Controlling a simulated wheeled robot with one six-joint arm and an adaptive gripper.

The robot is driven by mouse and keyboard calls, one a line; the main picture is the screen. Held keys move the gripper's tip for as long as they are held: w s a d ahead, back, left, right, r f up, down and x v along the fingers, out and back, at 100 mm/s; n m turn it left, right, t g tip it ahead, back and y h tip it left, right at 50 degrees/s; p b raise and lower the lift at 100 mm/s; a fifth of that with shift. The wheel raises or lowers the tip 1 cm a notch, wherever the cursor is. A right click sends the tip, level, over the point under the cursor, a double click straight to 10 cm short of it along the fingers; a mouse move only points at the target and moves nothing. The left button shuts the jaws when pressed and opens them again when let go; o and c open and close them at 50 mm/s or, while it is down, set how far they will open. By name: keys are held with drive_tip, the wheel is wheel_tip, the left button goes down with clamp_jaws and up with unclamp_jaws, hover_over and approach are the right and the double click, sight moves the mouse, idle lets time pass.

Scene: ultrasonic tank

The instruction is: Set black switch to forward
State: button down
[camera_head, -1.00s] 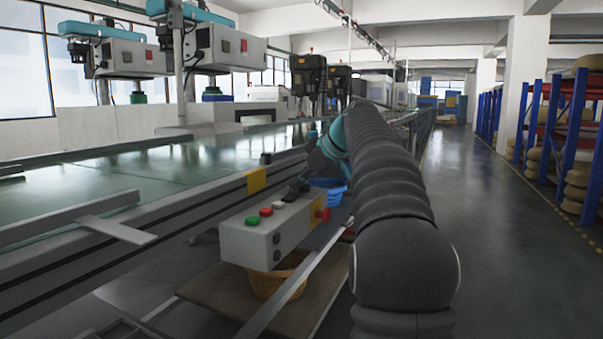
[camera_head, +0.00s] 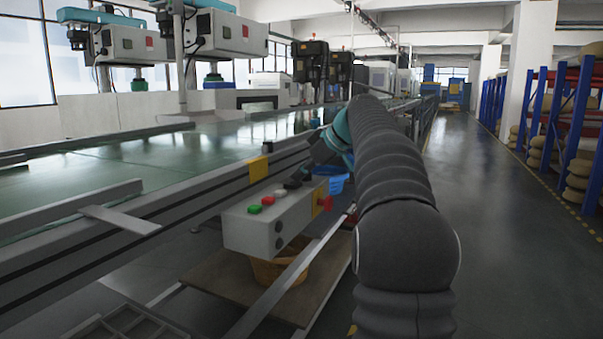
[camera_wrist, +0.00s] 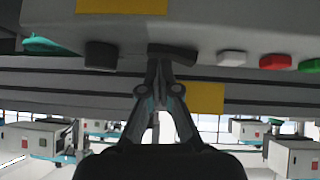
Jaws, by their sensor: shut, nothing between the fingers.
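A grey control box (camera_head: 250,235) carries a row of controls on its top: a green button (camera_head: 254,208), a red button (camera_head: 267,200), a white button (camera_head: 280,193) and a black switch (camera_head: 292,184). In the wrist view the box appears upside down, with the black switch (camera_wrist: 173,53) between the white button (camera_wrist: 232,57) and another black knob (camera_wrist: 100,55). My gripper (camera_wrist: 160,64) is shut and empty, its fingertips at the black switch and overlapping its left part in the picture. I cannot tell whether they touch it. The switch's setting is not readable.
A red knob on a yellow plate (camera_head: 324,203) sits on the box's end. A long conveyor (camera_head: 120,175) runs along the left. A basket (camera_head: 275,268) stands below the box. Blue shelves (camera_head: 560,125) line the right, with clear floor (camera_head: 480,220) between.

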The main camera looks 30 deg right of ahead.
drive_tip(key=shift+s+a+f, duration=0.1)
drive_tip(key=shift+f, duration=0.05)
drive_tip(key=shift+s+a+b, duration=0.35)
drive_tip(key=shift+a, duration=0.15)
drive_tip(key=shift+r, duration=0.35)
drive_tip(key=shift+r+p, duration=0.25)
drive_tip(key=shift+p, duration=0.15)
drive_tip(key=r+p, duration=0.3)
drive_tip(key=r, duration=0.1)
drive_tip(key=shift+s+a, duration=0.15)
drive_tip(key=shift+a, duration=0.1)
drive_tip(key=v, duration=0.9)
drive_tip(key=shift+s, duration=0.4)
